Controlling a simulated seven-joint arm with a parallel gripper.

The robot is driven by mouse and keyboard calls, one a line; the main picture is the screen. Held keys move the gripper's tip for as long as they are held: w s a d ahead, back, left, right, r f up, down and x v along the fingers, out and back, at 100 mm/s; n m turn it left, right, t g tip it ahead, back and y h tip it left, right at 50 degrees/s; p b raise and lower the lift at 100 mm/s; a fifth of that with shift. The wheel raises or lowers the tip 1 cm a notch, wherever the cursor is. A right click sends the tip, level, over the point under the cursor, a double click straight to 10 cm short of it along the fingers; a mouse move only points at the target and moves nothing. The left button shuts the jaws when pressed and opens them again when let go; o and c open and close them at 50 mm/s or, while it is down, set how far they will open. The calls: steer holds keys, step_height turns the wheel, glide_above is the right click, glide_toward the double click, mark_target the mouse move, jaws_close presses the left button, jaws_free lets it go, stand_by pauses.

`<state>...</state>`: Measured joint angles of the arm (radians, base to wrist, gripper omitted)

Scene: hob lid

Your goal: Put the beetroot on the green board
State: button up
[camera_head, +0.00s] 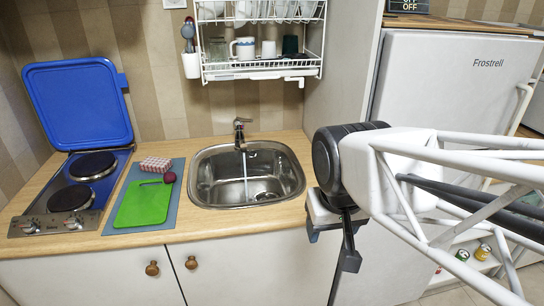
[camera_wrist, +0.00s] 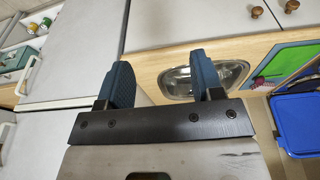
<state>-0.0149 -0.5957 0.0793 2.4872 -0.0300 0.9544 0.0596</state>
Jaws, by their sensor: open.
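The beetroot (camera_head: 169,177) is a small dark red ball at the far right corner of the green board (camera_head: 143,206). I cannot tell whether it rests on the board's edge or on the blue-grey mat beside it. The board lies flat on that mat and also shows at the right of the wrist view (camera_wrist: 278,66). My gripper (camera_head: 330,240) is right of the sink, in front of the counter and well away from the beetroot. In the wrist view my gripper (camera_wrist: 162,80) has its two blue fingers apart, with nothing between them.
A dish rack (camera_head: 262,68) hangs above; a fridge stands right.

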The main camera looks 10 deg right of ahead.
steer(key=shift+s+d+f, duration=0.1)
steer(key=shift+s+f, duration=0.2)
steer(key=shift+s, duration=0.3)
steer(key=shift+s+d+f, duration=0.1)
steer(key=shift+s+f, duration=0.2)
steer(key=shift+s, duration=0.25)
stand_by(0.3)
